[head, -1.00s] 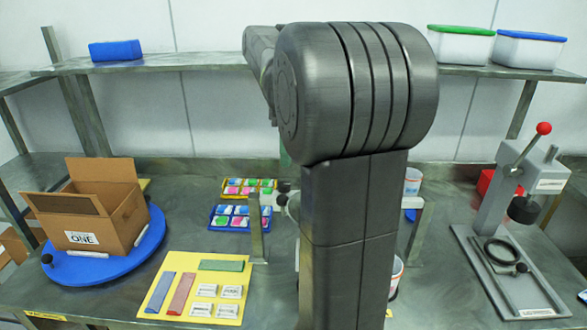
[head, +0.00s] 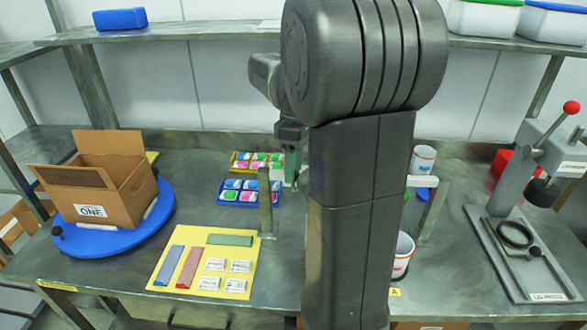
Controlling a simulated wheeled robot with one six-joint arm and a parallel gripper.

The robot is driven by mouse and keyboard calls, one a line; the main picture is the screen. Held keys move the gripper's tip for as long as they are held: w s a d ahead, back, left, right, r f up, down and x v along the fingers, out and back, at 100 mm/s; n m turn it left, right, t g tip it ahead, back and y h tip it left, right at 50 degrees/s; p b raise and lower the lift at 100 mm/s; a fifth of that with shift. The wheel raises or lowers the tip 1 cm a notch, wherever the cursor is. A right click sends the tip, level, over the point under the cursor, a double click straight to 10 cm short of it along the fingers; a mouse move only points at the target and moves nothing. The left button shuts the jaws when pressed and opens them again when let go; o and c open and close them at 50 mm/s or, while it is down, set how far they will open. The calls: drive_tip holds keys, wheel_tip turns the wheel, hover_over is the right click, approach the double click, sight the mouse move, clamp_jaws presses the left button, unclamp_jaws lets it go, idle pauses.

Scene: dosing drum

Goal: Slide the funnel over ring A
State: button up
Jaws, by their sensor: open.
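I cannot make out the funnel in the head view; my own arm covers the middle of the bench. The letter A shows on a small yellow label (head: 394,292) at the front edge, right of my arm. A white cup (head: 403,256) stands just behind that label, partly covered by my arm. I cannot make out ring A itself. My gripper (head: 290,142) shows only in part, as a dark shape left of the arm column, over the back of the bench. It is open, and I see nothing held in it.
A cardboard box (head: 92,180) sits on a blue turntable (head: 75,240) at left. A yellow mat (head: 237,285) holds flat bars and labelled packets. Two trays of coloured pieces, one blue (head: 238,203), lie behind. A metal post (head: 266,205) stands mid-bench. A red-knobbed lever press (head: 515,265) stands at right.

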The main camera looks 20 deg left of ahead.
drive_tip(key=shift+s+f, duration=0.15)
drive_tip(key=shift+f, duration=0.35)
clamp_jaws()
drive_tip(key=w+d+p, duration=0.1)
drive_tip(key=w+d, duration=0.1)
drive_tip(key=d, duration=0.6)
drive_tip(key=w+d+p, duration=0.1)
drive_tip(key=w+d, duration=0.1)
drive_tip(key=d, duration=0.7)
drive_tip(key=shift+w+d+p, duration=0.3)
drive_tip(key=shift+w+p, duration=0.05)
drive_tip(key=shift+r, duration=0.1)
unclamp_jaws()
drive_tip(key=shift+d, duration=0.25)
drive_tip(key=shift+a, duration=0.1)
